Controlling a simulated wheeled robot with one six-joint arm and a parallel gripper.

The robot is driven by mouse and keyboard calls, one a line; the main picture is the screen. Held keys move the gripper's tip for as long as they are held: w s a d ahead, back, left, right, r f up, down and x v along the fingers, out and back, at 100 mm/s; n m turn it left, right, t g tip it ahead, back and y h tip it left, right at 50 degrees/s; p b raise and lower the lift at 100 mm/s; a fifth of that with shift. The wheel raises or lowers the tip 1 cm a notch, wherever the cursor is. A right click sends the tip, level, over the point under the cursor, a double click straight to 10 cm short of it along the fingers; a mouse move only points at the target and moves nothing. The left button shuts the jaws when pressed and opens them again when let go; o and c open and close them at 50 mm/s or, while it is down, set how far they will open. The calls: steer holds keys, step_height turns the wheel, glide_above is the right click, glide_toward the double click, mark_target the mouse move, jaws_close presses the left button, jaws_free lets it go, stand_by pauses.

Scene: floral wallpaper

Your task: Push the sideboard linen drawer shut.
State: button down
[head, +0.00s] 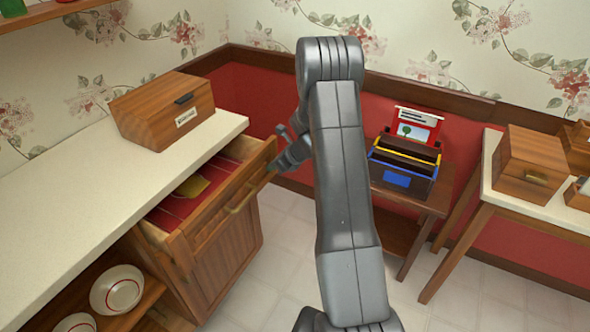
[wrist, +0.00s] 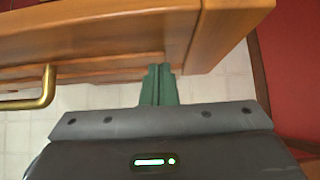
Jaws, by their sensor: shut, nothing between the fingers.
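My gripper (head: 281,134) is beside the far right end of the drawer front. In the wrist view its green fingers (wrist: 159,84) are together and empty, close to the wooden edge. Whether they touch the wood I cannot tell.
A labelled wooden box (head: 165,112) stands on the sideboard top. Bowls (head: 117,289) sit on its lower shelf. Tiled floor (head: 275,235) lies between.

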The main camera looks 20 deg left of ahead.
mark_target(266, 151)
steer(key=a+p, duration=0.1)
steer(key=a, duration=0.6)
steer(key=a+p, duration=0.1)
steer(key=a, duration=0.3)
steer(key=shift+w+a+p, duration=0.3)
steer(key=shift+w+p, duration=0.05)
steer(key=shift+w, duration=0.05)
steer(key=shift+w+a+r, duration=0.1)
steer(key=shift+a, duration=0.25)
steer(key=shift+a+r, duration=0.1)
steer(key=shift+r, duration=0.05)
steer(key=shift+d+f, duration=0.25)
steer(key=shift+d, duration=0.25)
steer(key=d+b, duration=0.1)
steer(key=d, duration=0.2)
steer(key=shift+d+r, duration=0.15)
steer(key=shift+d, duration=0.2)
steer(key=v, duration=0.9)
steer(key=shift+s+d+r+b, duration=0.2)
steer(key=shift+s+d+b, duration=0.05)
steer(key=shift+b, duration=0.15)
